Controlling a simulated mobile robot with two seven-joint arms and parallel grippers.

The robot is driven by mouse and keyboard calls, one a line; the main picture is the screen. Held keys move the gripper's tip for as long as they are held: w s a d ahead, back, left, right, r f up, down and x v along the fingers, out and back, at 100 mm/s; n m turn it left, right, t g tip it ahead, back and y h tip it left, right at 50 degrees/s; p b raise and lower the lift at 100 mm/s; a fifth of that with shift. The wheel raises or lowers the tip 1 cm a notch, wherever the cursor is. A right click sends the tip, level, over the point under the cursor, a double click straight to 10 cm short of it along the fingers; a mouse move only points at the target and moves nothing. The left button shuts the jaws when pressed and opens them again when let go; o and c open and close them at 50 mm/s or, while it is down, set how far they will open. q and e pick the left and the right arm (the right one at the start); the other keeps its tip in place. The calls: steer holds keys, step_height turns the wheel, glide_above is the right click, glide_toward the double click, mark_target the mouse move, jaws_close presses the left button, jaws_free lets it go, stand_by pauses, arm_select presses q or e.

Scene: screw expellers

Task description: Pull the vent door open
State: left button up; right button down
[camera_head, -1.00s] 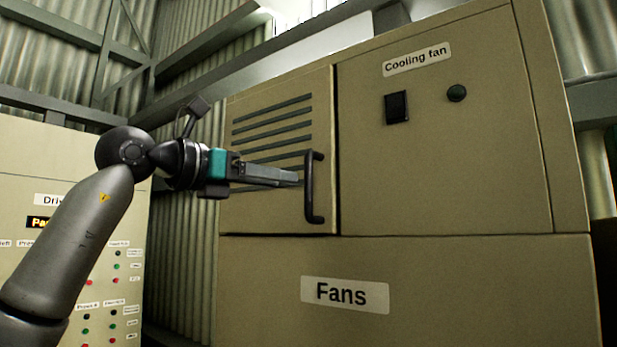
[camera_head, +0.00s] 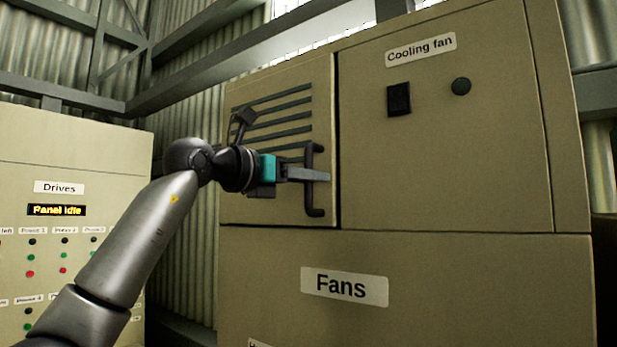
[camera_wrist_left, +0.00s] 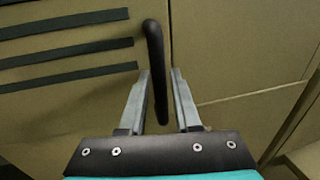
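The tan vent door (camera_head: 265,207) with dark slats is on the upper left of the cabinet and looks shut. Its dark vertical bar handle (camera_head: 310,207) is near the door's right edge. My left gripper (camera_head: 318,175) reaches in from the left at the handle's mid-height. In the left wrist view, the handle (camera_wrist_left: 155,50) stands between the two grey fingers of my left gripper (camera_wrist_left: 161,80). The fingers are apart, with a visible gap on the handle's right side. Whether the left finger touches the handle cannot be told. My right gripper is not in view.
A cooling fan panel (camera_head: 440,165) with a black switch (camera_head: 398,99) and a dark round button (camera_head: 461,86) is right of the door. A "Fans" label (camera_head: 344,287) is below. A drives panel (camera_head: 60,150) stands to the left.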

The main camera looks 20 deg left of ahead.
arm_select(q)
jaws_close()
stand_by(1.1)
